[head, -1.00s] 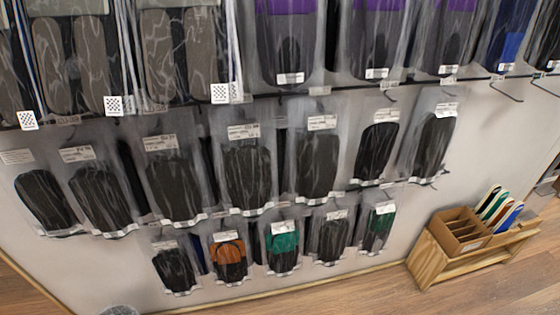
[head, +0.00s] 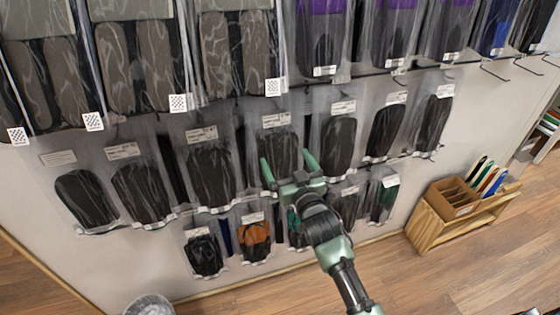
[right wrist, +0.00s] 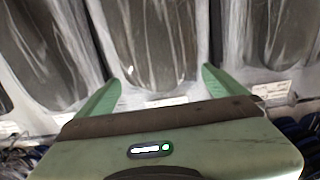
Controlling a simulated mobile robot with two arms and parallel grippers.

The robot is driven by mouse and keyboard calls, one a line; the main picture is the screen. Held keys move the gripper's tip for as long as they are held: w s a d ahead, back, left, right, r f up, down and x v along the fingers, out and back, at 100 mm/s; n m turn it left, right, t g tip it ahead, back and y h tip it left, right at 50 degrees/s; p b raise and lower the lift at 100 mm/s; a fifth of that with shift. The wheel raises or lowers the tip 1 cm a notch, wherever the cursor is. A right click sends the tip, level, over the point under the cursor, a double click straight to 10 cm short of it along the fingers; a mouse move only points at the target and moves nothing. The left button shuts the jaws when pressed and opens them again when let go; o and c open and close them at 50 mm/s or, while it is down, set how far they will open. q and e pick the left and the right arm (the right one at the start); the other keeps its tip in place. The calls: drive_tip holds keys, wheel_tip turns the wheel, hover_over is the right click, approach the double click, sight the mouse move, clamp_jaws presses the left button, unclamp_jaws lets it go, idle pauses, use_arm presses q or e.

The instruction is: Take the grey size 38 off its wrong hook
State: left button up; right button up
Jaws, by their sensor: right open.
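Bagged insoles hang on hooks in rows on a pale wall. Their size labels are too small to read, so I cannot tell which is the grey 38. My right gripper (head: 286,158) is open in front of a dark grey pack (head: 281,140) in the middle row, one finger at each side of its lower part. In the right wrist view this pack (right wrist: 150,45) lies between and beyond the two spread fingertips (right wrist: 161,80). I cannot tell whether they touch the bag. My left gripper is not in view.
Neighbouring dark packs (head: 210,172) and (head: 337,145) hang close on both sides. Smaller packs hang below, partly behind my right arm. Larger grey-brown packs (head: 140,65) hang above. Bare hooks (head: 495,70) show at upper right. A wooden box (head: 450,200) stands on the floor at right.

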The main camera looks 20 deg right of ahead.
sight(280, 148)
drive_tip(key=w, duration=0.4)
drive_tip(key=shift+p, duration=0.4)
drive_tip(key=shift+r, duration=0.1)
drive_tip(key=shift+c, duration=0.3)
drive_tip(key=c, duration=1.9)
drive_tip(key=shift+c, duration=0.2)
